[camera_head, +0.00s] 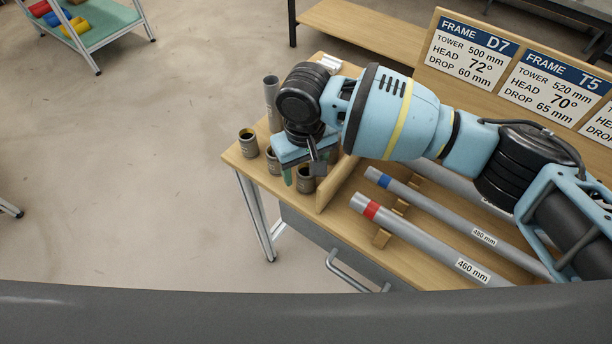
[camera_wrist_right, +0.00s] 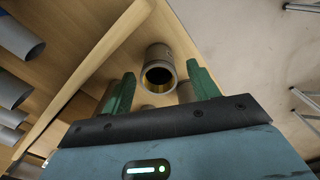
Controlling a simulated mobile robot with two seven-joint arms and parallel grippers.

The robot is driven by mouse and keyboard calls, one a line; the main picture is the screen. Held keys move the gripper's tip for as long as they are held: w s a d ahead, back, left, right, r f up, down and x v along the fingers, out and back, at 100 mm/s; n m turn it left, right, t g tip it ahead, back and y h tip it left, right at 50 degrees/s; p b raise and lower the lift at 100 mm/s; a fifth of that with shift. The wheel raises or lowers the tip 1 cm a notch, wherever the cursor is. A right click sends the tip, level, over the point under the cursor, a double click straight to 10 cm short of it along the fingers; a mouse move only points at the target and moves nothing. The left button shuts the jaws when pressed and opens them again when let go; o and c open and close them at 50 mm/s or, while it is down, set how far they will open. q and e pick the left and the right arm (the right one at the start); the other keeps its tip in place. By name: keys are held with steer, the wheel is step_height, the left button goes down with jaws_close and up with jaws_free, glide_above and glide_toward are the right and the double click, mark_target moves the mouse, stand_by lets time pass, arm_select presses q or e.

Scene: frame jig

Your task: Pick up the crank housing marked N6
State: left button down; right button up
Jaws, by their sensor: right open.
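Several short grey cylindrical housings stand at the left end of the wooden table; one (camera_head: 248,143) is at the edge, one (camera_head: 273,165) is beside it, and one (camera_head: 306,182) is nearest the front. Their markings are too small to read, so I cannot tell which is N6. My right gripper (camera_head: 303,172) is open and points down above the front housing. In the right wrist view, a hollow housing (camera_wrist_right: 160,72) with a brass-coloured inside lies ahead of and between the open green fingers (camera_wrist_right: 160,90), apart from them. Another housing is mostly hidden behind it. My left gripper is out of view.
A taller grey tube (camera_head: 271,98) stands behind the housings. A low wooden divider (camera_head: 338,183) separates them from long tubes marked red (camera_head: 420,232) and blue (camera_head: 440,205). Sign boards (camera_head: 470,55) stand at the back. Open floor lies left.

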steer(key=shift+f, duration=1.6)
steer(key=c, duration=1.1)
